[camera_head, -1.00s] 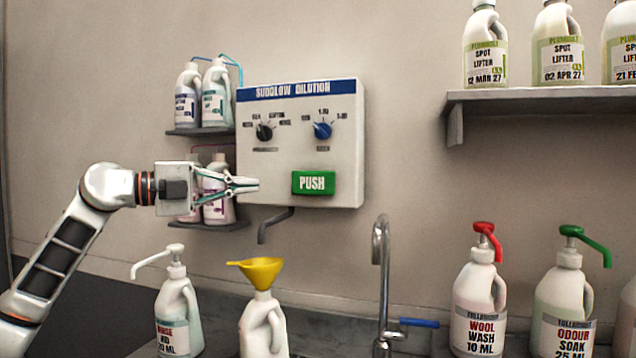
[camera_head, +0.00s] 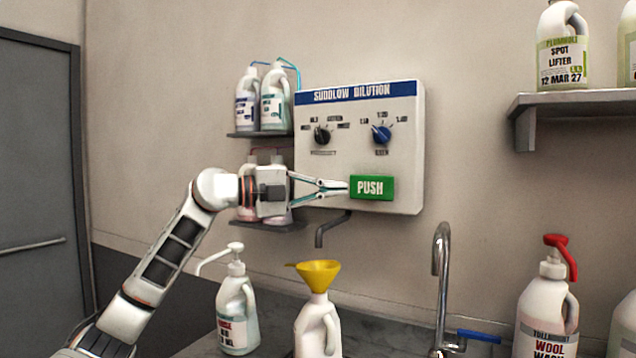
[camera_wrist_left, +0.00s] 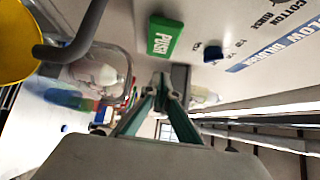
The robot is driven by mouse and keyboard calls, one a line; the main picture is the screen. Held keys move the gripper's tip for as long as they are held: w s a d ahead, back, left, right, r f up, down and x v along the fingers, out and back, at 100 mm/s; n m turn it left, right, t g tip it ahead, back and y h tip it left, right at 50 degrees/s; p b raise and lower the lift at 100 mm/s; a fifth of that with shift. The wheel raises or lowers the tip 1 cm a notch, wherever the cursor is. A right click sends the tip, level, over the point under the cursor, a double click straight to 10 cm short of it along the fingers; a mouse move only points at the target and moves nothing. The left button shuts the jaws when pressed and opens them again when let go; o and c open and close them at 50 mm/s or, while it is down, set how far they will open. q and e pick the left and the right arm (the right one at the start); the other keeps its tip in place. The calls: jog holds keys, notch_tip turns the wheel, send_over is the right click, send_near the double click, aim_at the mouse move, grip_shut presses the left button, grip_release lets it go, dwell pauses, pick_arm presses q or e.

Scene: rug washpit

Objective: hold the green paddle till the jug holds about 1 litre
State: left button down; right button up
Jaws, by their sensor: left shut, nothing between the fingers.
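The green paddle marked PUSH (camera_head: 372,188) is on the lower front of the white dilution box (camera_head: 405,160). It also shows in the left wrist view (camera_wrist_left: 165,38). My left gripper (camera_head: 345,187) is shut and empty, its tips close beside the paddle's left edge; I cannot tell whether they touch it. In the left wrist view its tips (camera_wrist_left: 160,80) show apart from the paddle's face. A white jug (camera_head: 318,335) with a yellow funnel (camera_head: 318,274) in its neck stands below the grey spout (camera_head: 330,228). The jug's liquid level is not visible. My right gripper is out of view.
A black knob (camera_head: 321,136) and a blue knob (camera_head: 381,135) sit above the paddle. Bottles stand on small shelves behind my left wrist. A pump bottle (camera_head: 236,315) is left of the jug, a tap (camera_head: 441,270) right of it.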

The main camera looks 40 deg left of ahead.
aim_at(365, 184)
pick_arm(q)
jog(key=w, duration=0.2)
jog(key=w+d+p, duration=0.1)
jog(key=w, duration=0.1)
jog(key=w+p, duration=0.1)
jog(key=w, duration=0.1)
jog(key=shift+w+d+r, duration=0.1)
jog(key=shift+w+d, duration=0.15)
jog(key=shift+d, duration=0.05)
jog(key=shift+w+a, duration=0.1)
jog(key=shift+w, duration=0.5)
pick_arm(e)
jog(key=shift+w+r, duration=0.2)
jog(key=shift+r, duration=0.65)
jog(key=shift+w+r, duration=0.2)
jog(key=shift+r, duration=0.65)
pick_arm(q)
jog(key=shift+w+p, duration=0.15)
jog(key=shift+p, duration=0.25)
jog(key=shift+w+a+r+p, duration=0.1)
jog(key=shift+w+a+p, duration=0.35)
jog(key=shift+w, duration=0.3)
jog(key=shift+a, duration=0.1)
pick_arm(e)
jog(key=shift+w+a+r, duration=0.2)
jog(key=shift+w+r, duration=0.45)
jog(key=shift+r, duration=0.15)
